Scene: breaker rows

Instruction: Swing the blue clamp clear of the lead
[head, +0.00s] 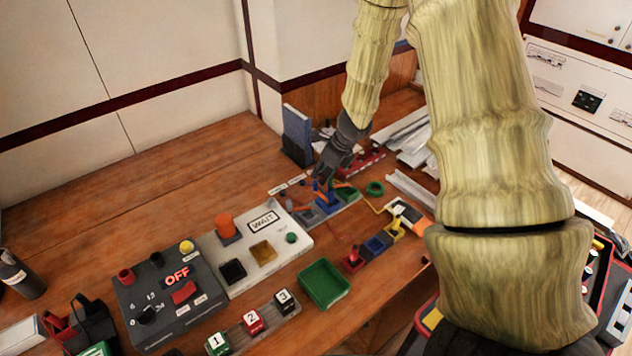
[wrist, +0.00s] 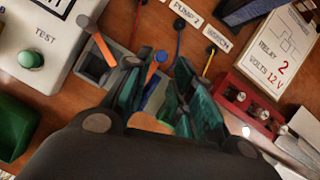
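The blue clamp (head: 328,206) sits in a short row on the bench, between a grey clamp (head: 305,217) and a green clamp (head: 346,194). In the wrist view a blue lever with an orange end (wrist: 161,57) shows between my fingers; its base is mostly hidden. My gripper (head: 322,180) points down over the row. In the wrist view my gripper (wrist: 163,65) has its fingers apart around the blue lever; I cannot tell whether either touches it. A blue lead (wrist: 177,42) runs from the PUMP 2 label towards the clamp, where its end is hidden.
A yellow lead (wrist: 207,63) and a red block (wrist: 248,100) lie to the right. The WAIT panel (head: 262,240) and green tray (head: 323,284) are nearby. The back-left bench is clear.

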